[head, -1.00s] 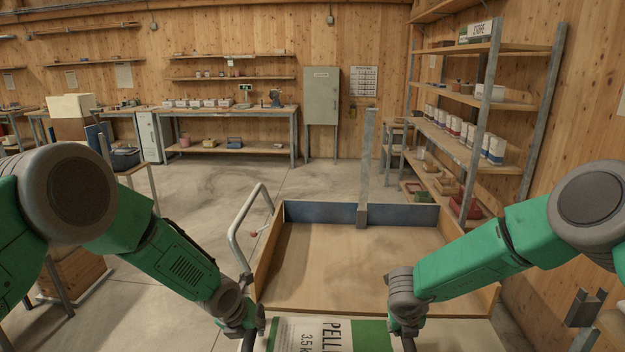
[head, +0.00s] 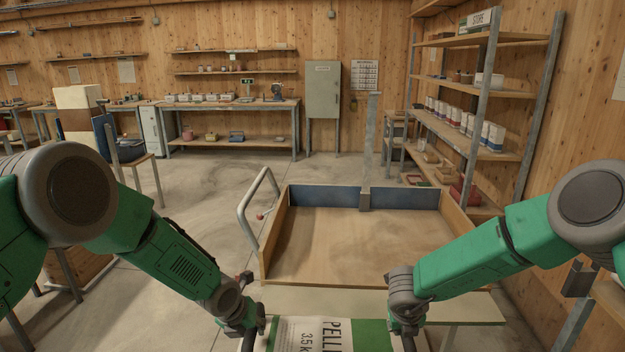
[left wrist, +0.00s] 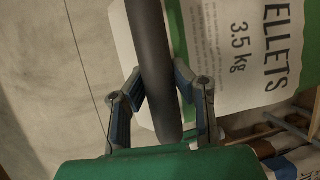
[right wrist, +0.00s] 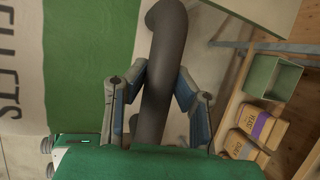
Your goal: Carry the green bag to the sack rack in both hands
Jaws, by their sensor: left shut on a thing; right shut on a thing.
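The green and white bag (head: 318,336) printed PELLETS 3.5 kg shows at the bottom edge of the head view, between my two hands; its near part is cut off. My left gripper (head: 252,328) is shut on a dark bar-like handle (left wrist: 150,60) at the bag's left side. My right gripper (head: 405,326) is shut on a similar dark handle (right wrist: 162,75) at its right side. The bag's printed face (left wrist: 245,60) also shows in the left wrist view. A metal rack with wooden shelves (head: 475,125) and a STORE sign stands at the right; no label names it a sack rack.
A shallow wooden box-like bed (head: 350,248) with a blue far wall and a metal side rail (head: 245,215) lies ahead. A pale tabletop (head: 460,305) lies between it and the bag. A chair (head: 140,165) stands at left. Open floor lies beyond the bed.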

